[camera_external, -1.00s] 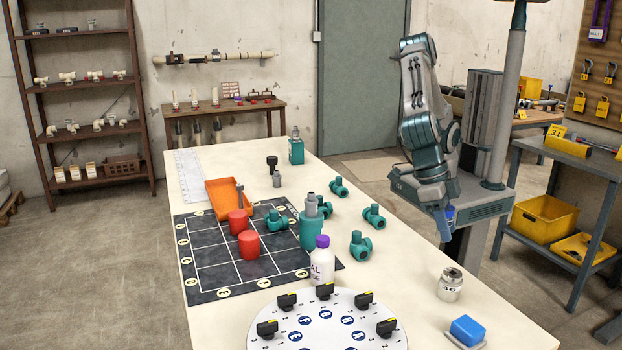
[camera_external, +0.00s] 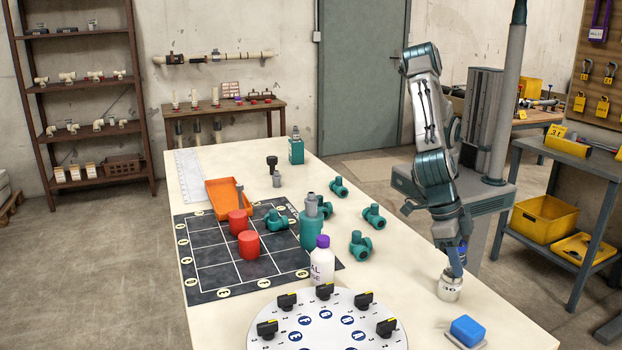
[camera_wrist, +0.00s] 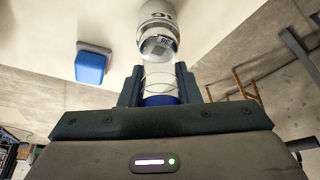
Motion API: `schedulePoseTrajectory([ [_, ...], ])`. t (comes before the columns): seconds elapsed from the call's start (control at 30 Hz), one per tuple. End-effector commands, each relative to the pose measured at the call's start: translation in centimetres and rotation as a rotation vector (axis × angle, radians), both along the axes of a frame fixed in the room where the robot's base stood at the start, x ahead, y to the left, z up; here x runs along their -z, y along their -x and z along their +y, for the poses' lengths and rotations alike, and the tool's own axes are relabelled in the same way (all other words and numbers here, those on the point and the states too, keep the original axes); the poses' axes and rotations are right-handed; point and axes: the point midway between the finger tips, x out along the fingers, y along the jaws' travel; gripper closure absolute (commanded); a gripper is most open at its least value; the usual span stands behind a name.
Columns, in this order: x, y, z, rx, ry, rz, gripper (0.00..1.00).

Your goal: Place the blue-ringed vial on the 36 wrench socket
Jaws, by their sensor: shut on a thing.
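My gripper (camera_external: 455,272) is at the right side of the table, right at the metallic 36 wrench socket (camera_external: 449,290). In the wrist view, my gripper (camera_wrist: 160,85) is shut on a clear vial (camera_wrist: 159,78) with a blue ring (camera_wrist: 160,100) at its near end. The vial's far end points at the socket (camera_wrist: 157,30), which has a dark square recess in its visible end. In the wrist view the vial's far end overlaps the socket's near end; whether they touch I cannot tell. In the external view the vial is mostly hidden by my gripper.
A white dial plate (camera_external: 325,338) with black knobs is to the left. A purple-capped bottle (camera_external: 322,262) and teal pipe fittings (camera_external: 361,245) stand farther back. The table's right edge is close to the socket.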

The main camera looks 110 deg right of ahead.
Motion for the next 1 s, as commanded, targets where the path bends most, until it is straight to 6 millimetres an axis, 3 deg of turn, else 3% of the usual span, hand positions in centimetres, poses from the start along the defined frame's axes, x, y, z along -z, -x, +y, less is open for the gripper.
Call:
schedulePoseTrajectory([
  [0.03,0.3,0.0,0.0,0.000,0.000,0.000,0.68],
  [0.1,0.1,0.0,0.0,0.000,0.000,0.000,0.49],
  [0.53,-0.7,-0.2,-0.2,0.002,-0.001,-0.001,0.49],
  [1.0,-9.3,-2.3,-3.1,0.001,-0.002,-0.002,0.49],
])
